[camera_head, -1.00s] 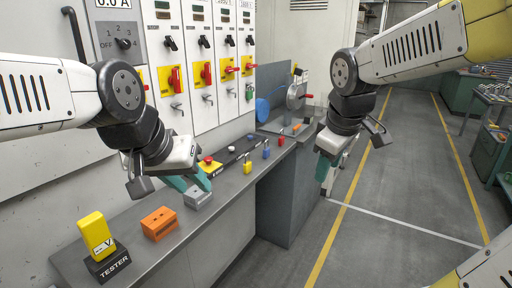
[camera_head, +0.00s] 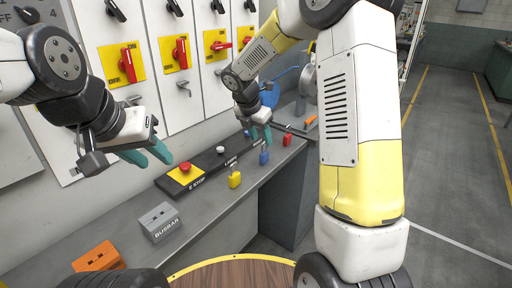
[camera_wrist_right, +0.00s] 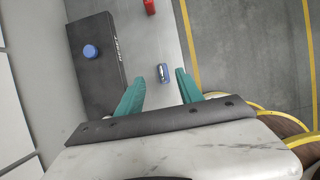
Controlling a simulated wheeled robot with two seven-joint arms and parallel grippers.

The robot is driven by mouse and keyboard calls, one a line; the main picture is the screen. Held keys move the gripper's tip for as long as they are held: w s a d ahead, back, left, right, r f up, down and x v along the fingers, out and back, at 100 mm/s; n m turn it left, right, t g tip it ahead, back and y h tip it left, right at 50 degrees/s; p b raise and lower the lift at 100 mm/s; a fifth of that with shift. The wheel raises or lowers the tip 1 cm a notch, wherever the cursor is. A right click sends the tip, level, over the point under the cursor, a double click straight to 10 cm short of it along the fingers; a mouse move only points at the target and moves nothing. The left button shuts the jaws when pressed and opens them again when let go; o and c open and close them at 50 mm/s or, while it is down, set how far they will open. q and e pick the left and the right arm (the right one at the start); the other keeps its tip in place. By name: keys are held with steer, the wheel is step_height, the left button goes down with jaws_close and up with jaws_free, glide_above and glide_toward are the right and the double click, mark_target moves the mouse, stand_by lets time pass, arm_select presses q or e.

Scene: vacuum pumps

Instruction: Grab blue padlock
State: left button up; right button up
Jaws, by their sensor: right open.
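The blue padlock (camera_head: 264,158) stands on the grey counter, between a yellow padlock (camera_head: 234,178) and a red padlock (camera_head: 287,140). My right gripper (camera_head: 262,137) is open and empty just above the blue padlock, with its teal fingers pointing down. In the right wrist view the blue padlock (camera_wrist_right: 164,74) shows in the gap between the two fingertips (camera_wrist_right: 160,77), seen from above and apart from both fingers. My left gripper (camera_head: 157,159) hangs empty to the left, near the wall panels; its teal fingers look spread apart.
A black strip (camera_head: 207,168) with a red stop button (camera_head: 185,168) lies along the counter behind the padlocks. A grey busbar block (camera_head: 159,222) and an orange block (camera_head: 98,257) sit nearer. Wall panels with red switches (camera_head: 127,64) rise behind. The counter's front edge is close to the padlocks.

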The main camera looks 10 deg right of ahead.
mark_target(266, 151)
steer(key=x, duration=0.6)
steer(key=shift+d+f, duration=0.25)
steer(key=shift+f, duration=0.1)
jaws_close()
